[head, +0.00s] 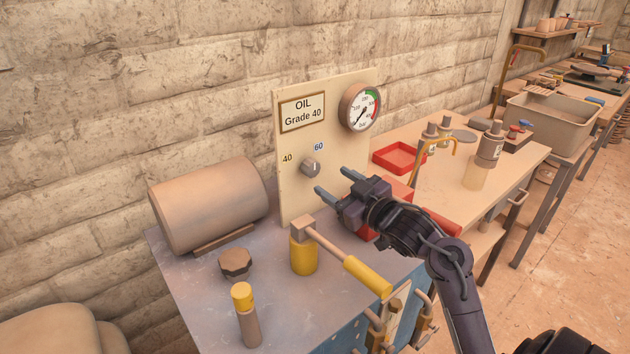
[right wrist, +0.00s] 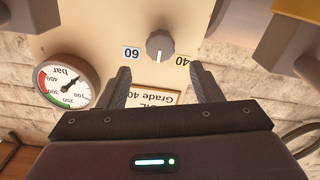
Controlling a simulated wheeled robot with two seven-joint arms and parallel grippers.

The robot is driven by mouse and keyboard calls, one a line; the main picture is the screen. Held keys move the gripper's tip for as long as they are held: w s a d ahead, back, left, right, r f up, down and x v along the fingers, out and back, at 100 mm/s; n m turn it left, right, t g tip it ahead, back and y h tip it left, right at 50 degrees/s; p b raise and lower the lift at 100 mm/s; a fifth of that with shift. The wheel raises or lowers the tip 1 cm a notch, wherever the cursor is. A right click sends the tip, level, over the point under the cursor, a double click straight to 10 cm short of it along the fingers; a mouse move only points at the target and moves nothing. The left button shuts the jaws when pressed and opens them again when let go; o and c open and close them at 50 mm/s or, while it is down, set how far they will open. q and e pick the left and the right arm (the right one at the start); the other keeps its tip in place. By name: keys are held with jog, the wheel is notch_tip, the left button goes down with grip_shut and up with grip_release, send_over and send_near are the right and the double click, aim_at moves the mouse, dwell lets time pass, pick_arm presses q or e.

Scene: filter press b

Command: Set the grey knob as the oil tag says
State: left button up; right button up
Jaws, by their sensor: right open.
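The grey knob (head: 311,167) is on the upright cream panel (head: 338,91), below the oil tag (head: 302,112), which reads "OIL Grade 40". A "40" label is at the knob's upper left and a "60" label at its upper right. In the right wrist view, which is upside down, the white mark on the grey knob (right wrist: 160,44) points between the two labels. My right gripper (head: 332,181) is open and empty, its fingers towards the knob but apart from it. The fingers also show in the wrist view (right wrist: 160,72). My left gripper is out of view.
A round gauge (head: 360,108) is at the panel's upper right. A yellow-handled lever (head: 345,259) and a yellow-topped post (head: 245,312) stand in front. A large cylinder (head: 208,203) lies left of the panel. A red tray (head: 399,157) is on the bench to the right.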

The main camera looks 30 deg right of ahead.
aim_at(314, 169)
jog(key=w, duration=0.4)
jog(key=w+p, duration=0.1)
jog(key=w, duration=0.1)
jog(key=shift+w+a, duration=0.25)
jog(key=shift+w, duration=0.05)
jog(key=shift+w+a, duration=0.1)
jog(key=shift+w, duration=0.45)
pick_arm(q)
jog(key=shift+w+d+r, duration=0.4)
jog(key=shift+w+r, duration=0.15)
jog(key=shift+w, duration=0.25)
pick_arm(e)
jog(key=c, duration=1)
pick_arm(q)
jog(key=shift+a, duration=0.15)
